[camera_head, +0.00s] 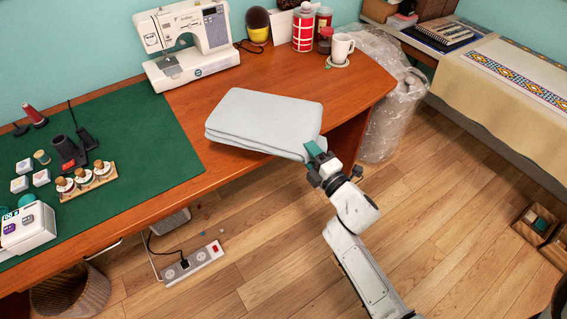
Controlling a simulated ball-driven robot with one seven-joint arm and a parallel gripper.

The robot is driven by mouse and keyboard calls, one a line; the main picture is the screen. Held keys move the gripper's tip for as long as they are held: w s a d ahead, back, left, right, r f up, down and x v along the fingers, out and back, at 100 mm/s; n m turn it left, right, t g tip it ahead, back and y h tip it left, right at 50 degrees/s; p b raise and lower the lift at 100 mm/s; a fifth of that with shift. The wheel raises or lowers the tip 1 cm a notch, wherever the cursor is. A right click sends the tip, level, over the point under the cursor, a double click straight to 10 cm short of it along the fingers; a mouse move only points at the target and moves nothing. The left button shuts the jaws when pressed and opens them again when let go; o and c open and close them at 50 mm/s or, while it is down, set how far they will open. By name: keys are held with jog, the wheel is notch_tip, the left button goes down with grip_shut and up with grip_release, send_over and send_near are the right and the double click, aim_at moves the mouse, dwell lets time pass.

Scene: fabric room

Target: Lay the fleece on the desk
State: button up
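The fleece (262,118) is a pale grey-blue folded stack. It lies over the front part of the wooden desk (355,75), with its near right corner reaching past the desk's front edge. My gripper (314,152) is at that near right corner, with teal fingertips against the fabric. The fingers appear closed on the corner, and the far finger is partly hidden by the fleece. Whether the whole fleece rests flat on the desk top cannot be told from this view.
A sewing machine (186,40) stands behind the fleece. Red tins (303,28) and a white mug (341,48) stand at the desk's back right. A green mat (115,135) with small items covers the left. A wrapped roll (385,95) stands right of the desk.

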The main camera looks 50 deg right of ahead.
jog(key=w+f+b, duration=0.3)
jog(key=w+f, duration=0.3)
jog(key=f, duration=0.3)
jog(key=shift+w+a+f, duration=0.15)
jog(key=shift+a+f, duration=0.15)
jog(key=shift+a, duration=0.1)
jog(key=shift+f, duration=0.1)
jog(key=o, duration=1.2)
jog(key=shift+o, duration=0.2)
